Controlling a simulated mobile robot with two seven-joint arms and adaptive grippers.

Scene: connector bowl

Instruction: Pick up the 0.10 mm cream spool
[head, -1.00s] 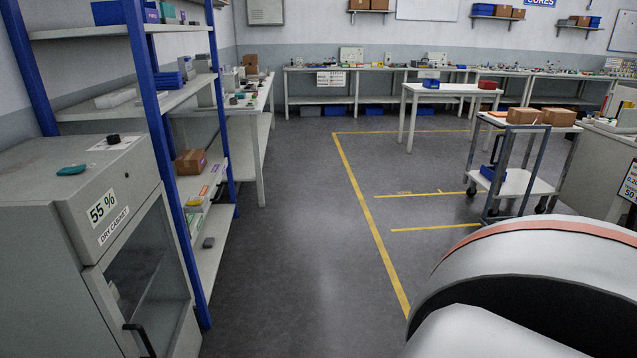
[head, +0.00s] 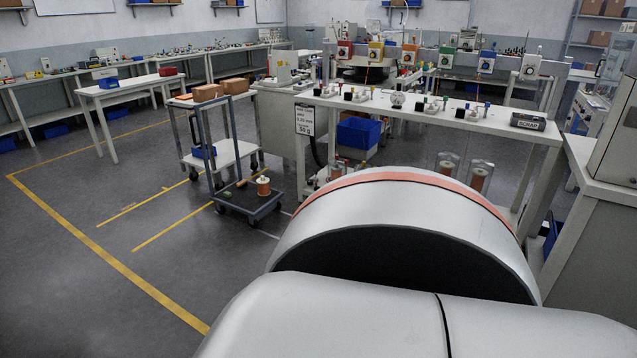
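A copper-coloured spool with pale ends (head: 263,186) stands on the low deck of the trolley. No spool label is readable, so I cannot tell which one is the 0.10 mm cream spool. Neither of my grippers is in view. A large white part of my own body fills the lower middle and hides the floor and part of the space under the bench.
The trolley (head: 233,152) stands left of the bench (head: 462,121), which carries winding units with coloured boxes. A blue bin (head: 358,133) sits under the bench. A grey cabinet (head: 597,185) is close on the right. Open floor (head: 75,235) with yellow lines lies at left.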

